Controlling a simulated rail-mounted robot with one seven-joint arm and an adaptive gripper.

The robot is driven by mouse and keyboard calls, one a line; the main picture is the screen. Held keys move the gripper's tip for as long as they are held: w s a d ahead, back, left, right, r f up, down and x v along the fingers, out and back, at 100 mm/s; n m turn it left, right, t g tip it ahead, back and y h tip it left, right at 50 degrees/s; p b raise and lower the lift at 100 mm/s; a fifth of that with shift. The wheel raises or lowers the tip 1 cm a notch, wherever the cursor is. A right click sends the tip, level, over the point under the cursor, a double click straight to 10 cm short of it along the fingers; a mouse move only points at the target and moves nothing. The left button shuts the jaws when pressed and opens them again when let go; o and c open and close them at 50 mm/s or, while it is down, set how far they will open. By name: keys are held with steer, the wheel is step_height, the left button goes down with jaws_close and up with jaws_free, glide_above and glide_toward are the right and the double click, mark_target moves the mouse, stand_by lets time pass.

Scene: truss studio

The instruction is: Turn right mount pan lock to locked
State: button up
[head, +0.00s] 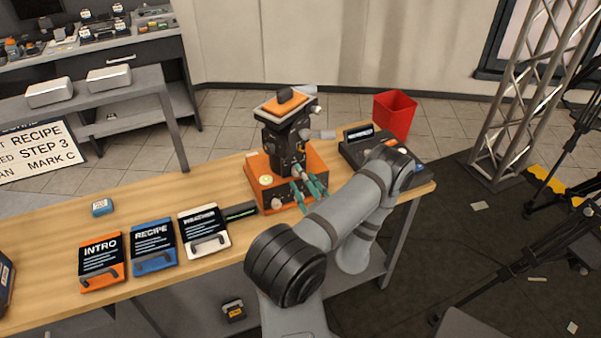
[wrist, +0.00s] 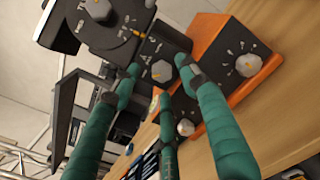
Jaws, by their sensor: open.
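The camera mount (head: 283,140) stands on the wooden table, with a black body, an orange top plate and an orange base (head: 262,190). In the wrist view, a grey knob with small marks (wrist: 161,70) on the black body shows between my fingertips; I cannot read its lettering or tell its setting. My gripper (head: 308,186) has teal fingers and is open at the mount's front right side. In the wrist view, my gripper (wrist: 158,78) has its fingertips spread around that knob; whether they touch it is unclear.
Other grey knobs sit close by, on the upper black part (wrist: 98,8) and on the orange-edged base (wrist: 248,65). A black console (head: 352,150) stands right of the mount. Intro, recipe and weather cards (head: 152,245) lie left. A red bin (head: 394,115) stands behind.

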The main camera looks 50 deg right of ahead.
steer(key=shift+x, duration=1.05)
steer(key=shift+c, duration=1.1)
steer(key=shift+d, duration=0.1)
steer(key=c, duration=0.8)
steer(key=shift+c, duration=0.4)
